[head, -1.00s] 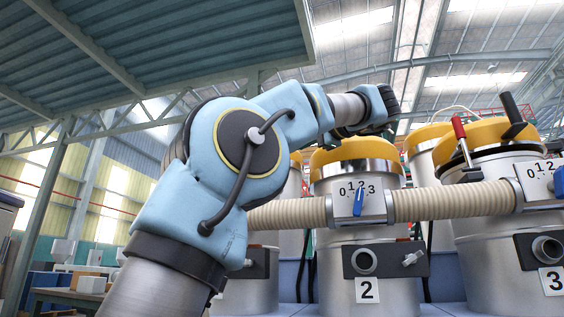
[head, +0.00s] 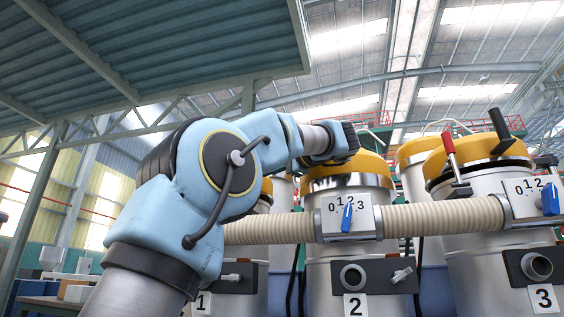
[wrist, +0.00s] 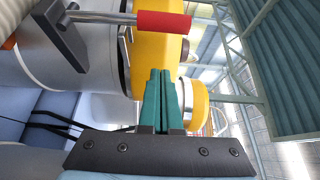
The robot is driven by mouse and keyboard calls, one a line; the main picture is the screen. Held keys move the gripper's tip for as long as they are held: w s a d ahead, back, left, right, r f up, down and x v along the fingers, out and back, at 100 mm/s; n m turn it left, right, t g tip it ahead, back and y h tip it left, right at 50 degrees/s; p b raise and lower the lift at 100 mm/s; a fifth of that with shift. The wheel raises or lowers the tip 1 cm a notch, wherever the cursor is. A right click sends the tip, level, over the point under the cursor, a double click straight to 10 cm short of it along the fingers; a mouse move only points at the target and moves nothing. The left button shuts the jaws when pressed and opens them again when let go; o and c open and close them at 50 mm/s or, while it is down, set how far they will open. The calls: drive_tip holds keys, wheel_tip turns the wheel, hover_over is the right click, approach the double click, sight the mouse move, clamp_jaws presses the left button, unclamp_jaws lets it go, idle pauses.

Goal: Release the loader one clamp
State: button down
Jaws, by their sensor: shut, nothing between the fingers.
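Loader one shows in the head view by its number plate "1" (head: 203,303) and lower body, mostly behind my blue arm. Its clamp is hidden there. In the wrist view, a clamp with a red handle (wrist: 176,22) and metal rod lies at the top, beside a yellow lid (wrist: 152,55) on a silver loader body; no number shows. My gripper (wrist: 161,72) has green fingers pressed together, empty, in front of the lid and below the red handle in the picture, apart from it. The fingers are hidden in the head view.
Loader two (head: 330,190) stands right of my arm, with a blue-lever dial (head: 347,217) and a beige hose (head: 440,217) running across. Loader three (head: 470,245) at the right has an upright red-handled clamp (head: 450,155). A table with boxes is at lower left.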

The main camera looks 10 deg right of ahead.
drive_tip(key=a, duration=0.1)
drive_tip(key=s+a, duration=0.1)
drive_tip(key=a, duration=0.1)
drive_tip(key=shift+s+a, duration=0.25)
drive_tip(key=shift+s+f, duration=0.1)
idle(0.3)
drive_tip(key=shift+s+a+n+b, duration=0.2)
drive_tip(key=shift+n+b, duration=0.1)
drive_tip(key=shift+b, duration=0.3)
